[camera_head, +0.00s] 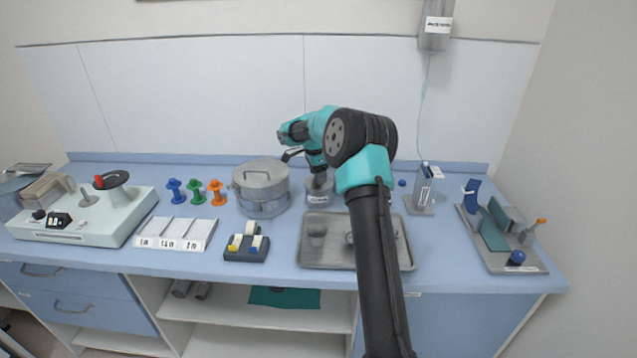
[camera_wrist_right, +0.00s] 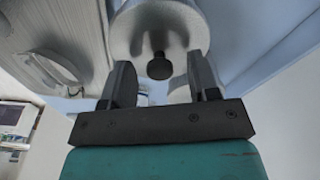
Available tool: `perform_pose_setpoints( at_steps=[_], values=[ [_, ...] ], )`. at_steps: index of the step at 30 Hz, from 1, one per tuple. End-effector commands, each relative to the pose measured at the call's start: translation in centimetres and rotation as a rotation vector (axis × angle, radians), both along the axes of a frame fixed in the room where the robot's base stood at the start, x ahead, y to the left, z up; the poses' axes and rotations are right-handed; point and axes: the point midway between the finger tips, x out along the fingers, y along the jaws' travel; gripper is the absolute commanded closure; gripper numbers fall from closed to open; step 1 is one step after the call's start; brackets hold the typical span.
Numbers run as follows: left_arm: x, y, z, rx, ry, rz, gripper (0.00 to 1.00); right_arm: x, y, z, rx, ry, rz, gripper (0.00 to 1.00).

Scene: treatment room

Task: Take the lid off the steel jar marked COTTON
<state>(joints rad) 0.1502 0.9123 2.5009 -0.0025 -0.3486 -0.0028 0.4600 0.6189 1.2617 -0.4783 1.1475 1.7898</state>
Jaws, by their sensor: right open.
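A small steel jar (camera_head: 318,196) with a white label stands at the back of the counter, right of the big pot. The label is too small to read. My right gripper (camera_head: 317,170) is above the jar, mostly hidden behind its own arm. In the right wrist view the gripper (camera_wrist_right: 161,82) is open, and the jar's round lid (camera_wrist_right: 150,30) with its dark knob (camera_wrist_right: 159,67) shows between and beyond the two fingers. The knob appears apart from both fingers. The lid appears to be on the jar. My left gripper is not in view.
A big lidded steel pot (camera_head: 262,200) stands close left of the jar. A steel tray (camera_head: 325,262) lies in front, under my right arm. A grey stand (camera_head: 424,190) is to the right. A black tape holder (camera_head: 246,252) sits front left.

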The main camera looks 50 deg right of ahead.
Motion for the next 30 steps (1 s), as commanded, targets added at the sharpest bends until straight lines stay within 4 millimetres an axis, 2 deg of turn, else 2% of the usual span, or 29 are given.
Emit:
perform_pose_setpoints(
  at_steps=[5,22,30],
  values=[
    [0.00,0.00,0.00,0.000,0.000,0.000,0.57,0.00,0.00,0.02,0.000,0.000,0.000,0.45],
    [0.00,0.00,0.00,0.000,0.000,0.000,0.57,0.00,0.00,0.03,0.000,0.000,0.000,0.98],
    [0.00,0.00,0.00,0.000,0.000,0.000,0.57,0.01,-0.01,0.12,0.000,-0.001,0.000,0.98]
  ],
)
